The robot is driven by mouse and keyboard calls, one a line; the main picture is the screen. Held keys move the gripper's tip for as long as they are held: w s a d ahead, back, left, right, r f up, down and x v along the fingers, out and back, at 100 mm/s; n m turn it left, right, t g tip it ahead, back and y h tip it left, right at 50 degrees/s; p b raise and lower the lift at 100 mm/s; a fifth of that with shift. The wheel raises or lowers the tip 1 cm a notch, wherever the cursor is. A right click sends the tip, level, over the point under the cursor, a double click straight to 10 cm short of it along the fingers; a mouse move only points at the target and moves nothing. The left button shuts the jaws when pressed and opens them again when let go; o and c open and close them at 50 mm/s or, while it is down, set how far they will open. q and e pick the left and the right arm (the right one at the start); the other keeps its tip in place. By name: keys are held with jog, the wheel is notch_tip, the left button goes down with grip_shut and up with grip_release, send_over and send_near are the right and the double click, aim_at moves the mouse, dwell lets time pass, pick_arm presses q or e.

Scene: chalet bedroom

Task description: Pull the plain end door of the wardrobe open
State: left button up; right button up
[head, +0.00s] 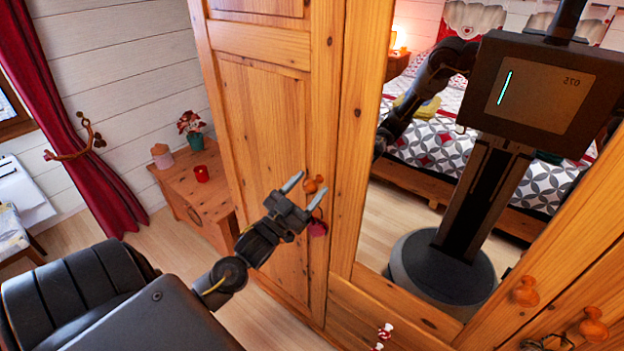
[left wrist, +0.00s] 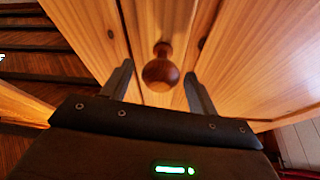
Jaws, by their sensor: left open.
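The plain end door (head: 268,130) of the wardrobe is pale wood with raised panels and looks shut against the mirrored door beside it. Its round wooden knob (head: 313,184) sits on the door's right stile. My left gripper (head: 305,188) is open at the knob. In the left wrist view the knob (left wrist: 161,72) lies between the two spread fingers (left wrist: 158,85), with a gap visible on each side. Whether the fingertips reach fully past it is hard to tell. My right gripper is not in view.
A mirrored door (head: 420,215) right of the plain door reflects me and a bed. A red ornament (head: 318,228) hangs below the knob. Drawer knobs (head: 524,291) show at lower right. A wooden chest (head: 200,190) with a plant (head: 190,124) stands left of the wardrobe.

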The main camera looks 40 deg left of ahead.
pick_arm(q)
jog(key=shift+x, duration=0.9)
grip_shut()
